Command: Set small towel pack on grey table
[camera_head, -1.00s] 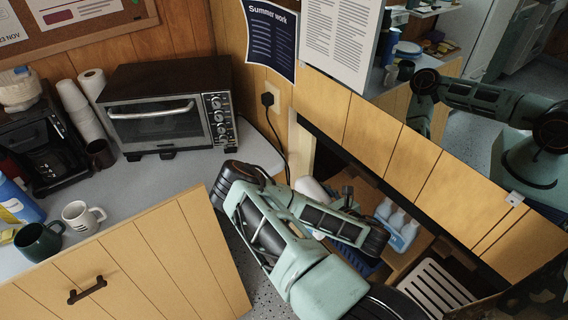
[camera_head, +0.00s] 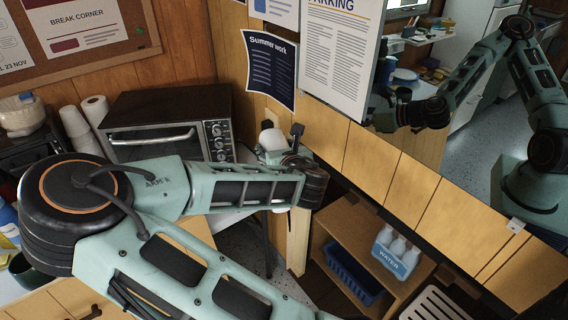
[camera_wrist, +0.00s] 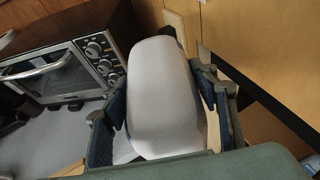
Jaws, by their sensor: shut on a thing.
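The small towel pack (camera_wrist: 165,95) is a white, rounded bundle. In the wrist view it sits between the two fingers of my gripper (camera_wrist: 163,88), which is shut on it. In the head view the white pack (camera_head: 271,140) shows at the tip of my gripper (camera_head: 284,150), raised near the wall to the right of the oven. The grey table (camera_wrist: 62,132) shows below and left of the pack in the wrist view; in the head view my arm covers much of the grey top (camera_head: 226,219). I cannot tell whether the pack is over its edge.
A toaster oven (camera_head: 165,122) stands on the grey top, close left of the pack. A low wooden shelf (camera_head: 345,226) holds a blue basket (camera_head: 352,275) and a water bottle carrier (camera_head: 397,255).

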